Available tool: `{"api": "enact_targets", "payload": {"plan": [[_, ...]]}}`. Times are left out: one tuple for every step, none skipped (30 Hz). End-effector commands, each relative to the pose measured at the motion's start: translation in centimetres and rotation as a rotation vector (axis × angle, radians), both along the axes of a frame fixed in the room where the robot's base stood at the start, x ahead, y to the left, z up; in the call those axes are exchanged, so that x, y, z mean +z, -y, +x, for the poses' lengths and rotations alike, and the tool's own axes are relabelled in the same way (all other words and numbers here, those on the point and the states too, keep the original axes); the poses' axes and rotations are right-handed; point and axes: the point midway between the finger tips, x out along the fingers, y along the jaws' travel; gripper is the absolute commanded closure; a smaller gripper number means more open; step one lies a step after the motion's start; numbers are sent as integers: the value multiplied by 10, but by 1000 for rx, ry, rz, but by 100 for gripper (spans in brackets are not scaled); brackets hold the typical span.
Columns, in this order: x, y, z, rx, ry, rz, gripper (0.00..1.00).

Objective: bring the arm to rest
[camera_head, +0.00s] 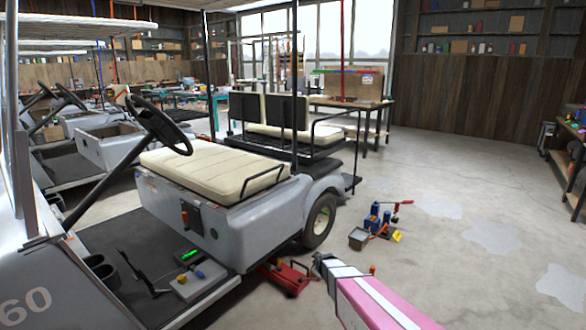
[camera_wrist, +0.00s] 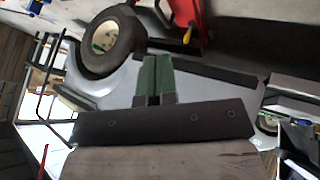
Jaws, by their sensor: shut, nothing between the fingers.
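My gripper (camera_wrist: 156,65) shows in the wrist view. Its two green fingers lie side by side, shut, with nothing held. In the head view my pink and white arm reaches in from the bottom right, its end beside the cart's rear wheel area. The grey cart (camera_head: 243,235) stands at the left with a cream seat (camera_head: 215,170) and a black steering wheel (camera_head: 160,125). The cart's rear wheel (camera_head: 320,220) also shows in the wrist view (camera_wrist: 112,38), beyond the fingers. I see no contact between gripper and cart.
A red jack (camera_head: 289,278) sits low beside the cart, close to my arm. Blue, black and yellow tools (camera_head: 377,222) lie on the floor beyond. A wooden workbench (camera_head: 350,102) stands behind. The concrete floor (camera_head: 450,240) at right is mostly clear.

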Motion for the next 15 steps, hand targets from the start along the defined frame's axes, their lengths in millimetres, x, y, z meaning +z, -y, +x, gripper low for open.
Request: {"api": "enact_targets", "payload": {"plan": [[26,11,-36,-67,-65,36,100],[36,16,-52,-111,-110,57,100],[49,23,-73,-172,-167,87,100],[59,28,-90,-217,-210,107,100],[68,32,-106,-263,-252,125,100],[81,37,-128,-322,-306,147,100],[90,41,-144,-365,-345,162,100],[99,44,-160,-409,-382,175,100],[110,48,-179,-465,-429,192,100],[117,51,-193,-504,-462,202,100],[124,53,-207,-540,-493,210,100],[132,55,-222,-582,-528,218,100],[138,56,-232,-612,-551,224,100],[142,58,-241,-639,-573,228,100],[147,59,-251,-668,-597,231,100]]}}
